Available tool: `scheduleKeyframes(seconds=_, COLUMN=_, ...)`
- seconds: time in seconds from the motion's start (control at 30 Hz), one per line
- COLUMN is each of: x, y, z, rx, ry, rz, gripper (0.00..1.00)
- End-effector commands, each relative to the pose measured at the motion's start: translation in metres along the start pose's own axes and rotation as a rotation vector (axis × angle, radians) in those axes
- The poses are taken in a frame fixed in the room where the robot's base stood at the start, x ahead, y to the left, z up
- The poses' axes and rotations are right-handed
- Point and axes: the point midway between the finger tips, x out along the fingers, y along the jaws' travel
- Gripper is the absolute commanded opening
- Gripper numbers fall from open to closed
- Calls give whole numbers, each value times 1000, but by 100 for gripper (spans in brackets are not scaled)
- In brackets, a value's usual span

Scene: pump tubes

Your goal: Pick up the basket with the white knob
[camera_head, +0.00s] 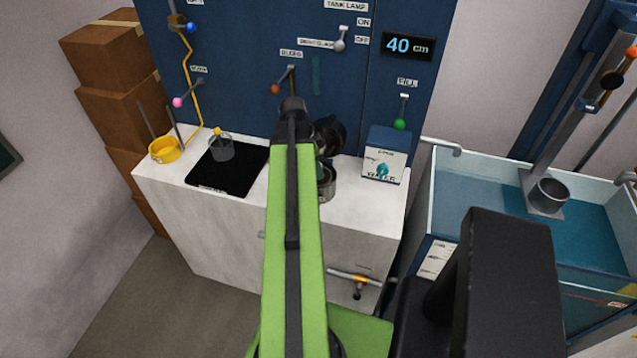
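I cannot make out a white knob on any basket. A small grey metal basket (327,186) stands on the white counter, partly hidden behind my green arm; its top is covered. My gripper (329,137) is a dark shape at the far end of the arm, just above and behind that basket. Its fingers are not clear, so I cannot tell whether it is open or shut. A grey see-through cup (222,151) with a yellow knob stands on a black mat (228,180). Another grey cup-like basket (549,194) sits in the water tank at right.
A yellow ring-shaped holder (164,151) with upright rods is at the counter's left end. A white and blue box (385,158) stands right of my arm. The blue panel (240,60) with levers rises behind. The glass tank (480,175) borders the counter at right.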

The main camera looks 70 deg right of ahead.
Motion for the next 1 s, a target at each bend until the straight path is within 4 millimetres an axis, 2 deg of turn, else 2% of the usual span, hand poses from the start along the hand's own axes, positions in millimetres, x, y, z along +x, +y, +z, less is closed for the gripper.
scheduleKeyframes(seconds=0.03, x=0, y=0, z=0, rx=0, ry=0, rz=0, gripper=31)
scheduleKeyframes(seconds=0.27, x=0, y=0, z=0, rx=0, ry=0, rz=0, gripper=1)
scheduleKeyframes(seconds=1.0, x=0, y=0, z=1, rx=-1, ry=-1, rz=0, gripper=0)
